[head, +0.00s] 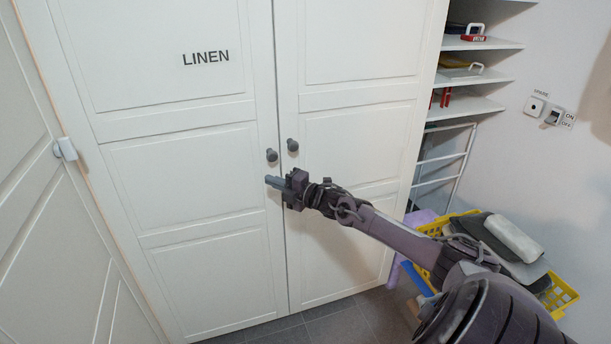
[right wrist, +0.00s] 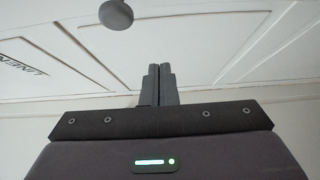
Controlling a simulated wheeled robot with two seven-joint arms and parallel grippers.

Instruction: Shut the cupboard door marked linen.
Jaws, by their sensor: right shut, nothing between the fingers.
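The white cupboard door marked LINEN (head: 185,160) is the left one of a pair in the head view. It looks shut or very nearly shut, with a narrow dark gap along its right edge. Its round grey knob (head: 271,155) is near that edge. The word LINEN also shows at the left of the right wrist view (right wrist: 25,68). My right gripper (head: 271,182) is shut and empty, just below the knob and in front of the door. I cannot tell if the fingertips touch the door. My left gripper is not in view.
The right-hand cupboard door (head: 345,150) with its own knob (head: 292,145) stands beside it. Another white panelled door (head: 50,200) is at the far left. A yellow basket (head: 562,292) with folded cloths and open shelves (head: 480,43) are at the right.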

